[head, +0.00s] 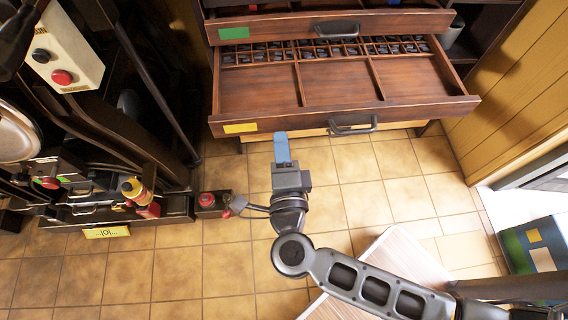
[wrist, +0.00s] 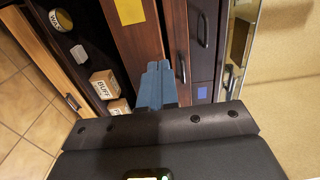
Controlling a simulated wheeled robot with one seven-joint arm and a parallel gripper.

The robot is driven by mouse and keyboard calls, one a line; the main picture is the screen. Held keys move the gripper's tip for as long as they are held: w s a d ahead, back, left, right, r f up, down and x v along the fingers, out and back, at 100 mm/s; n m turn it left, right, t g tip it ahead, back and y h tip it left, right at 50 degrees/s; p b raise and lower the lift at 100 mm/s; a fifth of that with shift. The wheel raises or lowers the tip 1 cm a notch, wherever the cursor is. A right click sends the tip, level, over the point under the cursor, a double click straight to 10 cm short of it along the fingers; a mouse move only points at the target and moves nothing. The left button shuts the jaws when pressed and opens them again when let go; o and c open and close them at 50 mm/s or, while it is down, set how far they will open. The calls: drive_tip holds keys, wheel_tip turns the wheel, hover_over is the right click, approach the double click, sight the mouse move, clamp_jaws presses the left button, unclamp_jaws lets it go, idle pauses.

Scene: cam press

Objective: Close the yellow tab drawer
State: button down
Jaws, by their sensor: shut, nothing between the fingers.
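The yellow tab drawer (head: 330,111) is pulled out, showing a wooden tray with large front compartments and small rear ones holding dark pieces. Its yellow tab (head: 240,128) is at the left of its front, and a dark handle (head: 353,126) is near the middle. In the wrist view the yellow tab (wrist: 129,10) shows at the top. My gripper (head: 280,136) is shut and empty, its blue fingers at the drawer front, right of the tab and left of the handle. I cannot tell whether they touch it. The blue fingers also show in the wrist view (wrist: 156,68).
The green tab drawer (head: 300,27) above is also partly out. A dark press (head: 110,120) with a red button box stands at the left. A light-topped table (head: 385,262) lies beneath my arm. Tiled floor (head: 400,185) is clear before the cabinet. Small boxes (wrist: 104,84) show in the wrist view.

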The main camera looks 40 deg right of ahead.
sight(278, 117)
drive_tip(key=shift+x, duration=1.85)
drive_tip(key=shift+w+d, duration=0.15)
drive_tip(key=shift+w, duration=0.05)
drive_tip(key=p+x, duration=0.2)
drive_tip(key=x, duration=1.6)
drive_tip(key=shift+d, duration=0.2)
